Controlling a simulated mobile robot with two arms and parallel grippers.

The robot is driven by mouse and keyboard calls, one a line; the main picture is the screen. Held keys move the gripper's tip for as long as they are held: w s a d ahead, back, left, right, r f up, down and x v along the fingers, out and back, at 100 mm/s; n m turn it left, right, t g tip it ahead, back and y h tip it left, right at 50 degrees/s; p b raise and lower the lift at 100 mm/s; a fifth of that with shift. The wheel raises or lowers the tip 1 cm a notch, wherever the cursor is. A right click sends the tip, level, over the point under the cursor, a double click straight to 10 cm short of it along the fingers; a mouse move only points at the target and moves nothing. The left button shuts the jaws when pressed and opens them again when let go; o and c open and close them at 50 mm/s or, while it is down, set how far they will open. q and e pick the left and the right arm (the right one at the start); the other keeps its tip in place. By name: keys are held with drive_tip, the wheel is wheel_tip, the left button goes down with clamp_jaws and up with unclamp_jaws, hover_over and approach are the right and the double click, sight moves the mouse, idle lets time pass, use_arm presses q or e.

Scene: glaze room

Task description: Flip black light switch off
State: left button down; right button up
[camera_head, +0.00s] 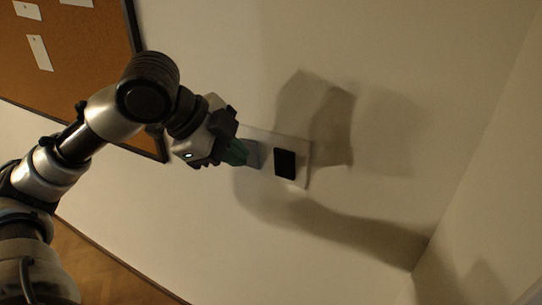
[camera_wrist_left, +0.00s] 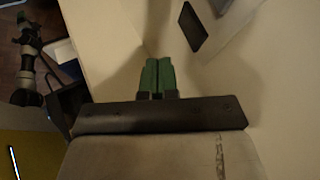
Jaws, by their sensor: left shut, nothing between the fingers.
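The black light switch (camera_head: 285,164) is a dark rectangle on a pale wall plate (camera_head: 304,160). A grey-blue switch (camera_head: 253,154) sits left of it on the same plate. My left gripper (camera_head: 240,152) has green fingertips, shut and empty, close to the grey-blue switch and left of the black one. I cannot tell whether they touch anything. In the left wrist view, the closed green fingers (camera_wrist_left: 158,75) are below and left of the black switch (camera_wrist_left: 192,26), with a gap in the picture. Part of the grey-blue switch (camera_wrist_left: 220,5) shows at the top edge.
A cork board (camera_head: 75,60) with dark frame and pinned papers hangs at the upper left. The wall (camera_head: 430,80) right of the plate is bare and carries arm shadows; it meets a corner farther right. Wooden floor (camera_head: 95,270) shows at the lower left.

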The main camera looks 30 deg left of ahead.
use_arm(q)
drive_tip(key=v, duration=0.3)
drive_tip(key=shift+r, duration=0.3)
drive_tip(key=shift+f, duration=0.1)
drive_tip(key=p, duration=0.1)
approach(287, 170)
wheel_tip(287, 170, down, 4)
drive_tip(key=d, duration=0.2)
drive_tip(key=shift+w+a, duration=0.2)
drive_tip(key=shift+w, duration=0.95)
drive_tip(key=shift+p, duration=0.4)
